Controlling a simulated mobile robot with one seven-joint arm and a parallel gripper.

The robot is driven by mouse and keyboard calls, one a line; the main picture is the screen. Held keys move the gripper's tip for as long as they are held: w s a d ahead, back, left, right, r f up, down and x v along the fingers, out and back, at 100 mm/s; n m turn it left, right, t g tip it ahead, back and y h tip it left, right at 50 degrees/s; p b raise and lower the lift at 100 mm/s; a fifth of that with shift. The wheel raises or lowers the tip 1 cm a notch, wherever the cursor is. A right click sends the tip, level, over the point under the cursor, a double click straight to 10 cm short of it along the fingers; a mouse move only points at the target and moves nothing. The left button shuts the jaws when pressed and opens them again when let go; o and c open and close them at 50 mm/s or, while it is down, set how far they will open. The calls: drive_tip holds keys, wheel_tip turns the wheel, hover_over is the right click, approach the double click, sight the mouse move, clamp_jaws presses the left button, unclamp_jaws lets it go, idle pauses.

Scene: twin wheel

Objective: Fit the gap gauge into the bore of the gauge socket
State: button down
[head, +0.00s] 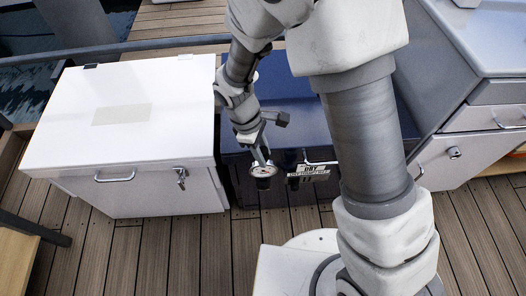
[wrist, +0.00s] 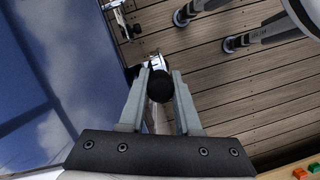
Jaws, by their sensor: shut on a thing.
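My gripper (head: 262,157) is at the front edge of the blue bench, pointing down. In the wrist view its two fingers (wrist: 160,76) are shut on a dark rounded part, which I take to be the gap gauge (wrist: 160,88). A pale round face with dark marks (head: 264,170) shows right below the fingertips in the head view, with a dark body under it. I cannot tell whether this is the held gauge or the gauge socket. The fingers and the dark part hide any bore.
A dark labelled block with a metal bar (head: 308,171) is just right of the gripper. The blue bench (head: 300,112) lies behind. A white chest (head: 75,135) stands at left, a grey drawer cabinet (head: 485,65) at right. Wooden deck (head: 150,255) is in front.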

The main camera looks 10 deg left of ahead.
drive_tip(key=shift+f+b, duration=0.35)
drive_tip(key=shift+f, duration=0.2)
drive_tip(key=c, duration=0.5)
unclamp_jaws()
drive_tip(key=p+v, duration=0.6)
drive_tip(key=v, duration=1.1)
drive_tip(key=shift+s+r, duration=0.1)
drive_tip(key=shift+r, duration=0.2)
drive_tip(key=w+d+r+m+t+y, duration=0.1)
drive_tip(key=d+r+m, duration=0.3)
drive_tip(key=d+r, duration=0.3)
drive_tip(key=s+d+r+m+t+y, duration=0.1)
drive_tip(key=s+d+r+m+t, duration=0.1)
drive_tip(key=s+d+r+m, duration=0.3)
drive_tip(key=s+d+r+m+t, duration=0.2)
drive_tip(key=d+r+m, duration=0.1)
drive_tip(key=d, duration=0.4)
drive_tip(key=s+d+r+m+t+y, duration=0.1)
drive_tip(key=s+d+r+m, duration=0.25)
drive_tip(key=d, duration=0.25)
drive_tip(key=shift+m, duration=0.35)
drive_tip(key=r+p, duration=1.8)
drive_tip(key=shift+w+a+r+p, duration=0.1)
drive_tip(key=shift+w+r+p, duration=0.15)
drive_tip(key=shift+w+p, duration=0.1)
